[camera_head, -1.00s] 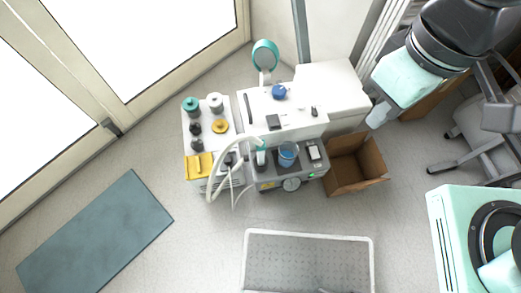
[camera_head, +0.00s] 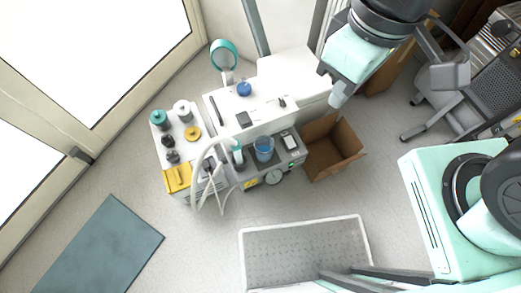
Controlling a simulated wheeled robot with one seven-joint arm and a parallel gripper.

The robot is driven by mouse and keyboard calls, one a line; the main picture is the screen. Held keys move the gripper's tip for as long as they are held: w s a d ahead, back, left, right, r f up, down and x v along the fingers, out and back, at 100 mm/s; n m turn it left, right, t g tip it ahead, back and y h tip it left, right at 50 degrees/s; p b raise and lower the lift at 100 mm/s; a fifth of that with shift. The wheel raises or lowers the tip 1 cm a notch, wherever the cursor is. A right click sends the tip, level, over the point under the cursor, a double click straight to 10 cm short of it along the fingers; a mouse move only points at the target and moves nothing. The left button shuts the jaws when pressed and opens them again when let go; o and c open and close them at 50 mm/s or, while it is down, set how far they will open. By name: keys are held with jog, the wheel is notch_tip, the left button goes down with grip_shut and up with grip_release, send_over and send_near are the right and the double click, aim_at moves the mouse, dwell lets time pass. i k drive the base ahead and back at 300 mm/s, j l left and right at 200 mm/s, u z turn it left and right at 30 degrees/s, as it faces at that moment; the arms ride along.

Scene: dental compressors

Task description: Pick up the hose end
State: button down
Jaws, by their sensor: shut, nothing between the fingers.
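A pale hose (camera_head: 204,160) arches up from the front left of a grey compressor unit (camera_head: 268,166). Its end (camera_head: 238,156), a whitish piece with a teal top, appears to rest on the unit's top, left of a blue cup (camera_head: 264,148). The exact contact is too small to tell. My gripper (camera_head: 339,96) is at the upper right, below my mint and black wrist. It is shut and empty, well to the right of and apart from the hose end, above the white cabinet's right side and the cardboard box.
An open cardboard box (camera_head: 333,147) stands right of the unit. A white cabinet (camera_head: 292,76) and a round teal-rimmed lamp (camera_head: 223,54) are behind. Bottles and a yellow item (camera_head: 177,178) are at left. A perforated tray (camera_head: 300,250) lies in front; a chair (camera_head: 440,78) is at right.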

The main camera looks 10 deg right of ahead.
aim_at(237, 151)
jog(key=k+j+u, duration=0.25)
jog(key=k+j, duration=0.15)
jog(key=j, duration=0.25)
jog(key=k+j+u, duration=0.15)
jog(key=j, duration=0.2)
jog(key=k+j+u, duration=0.1)
jog(key=j, duration=0.3)
jog(key=k, duration=0.1)
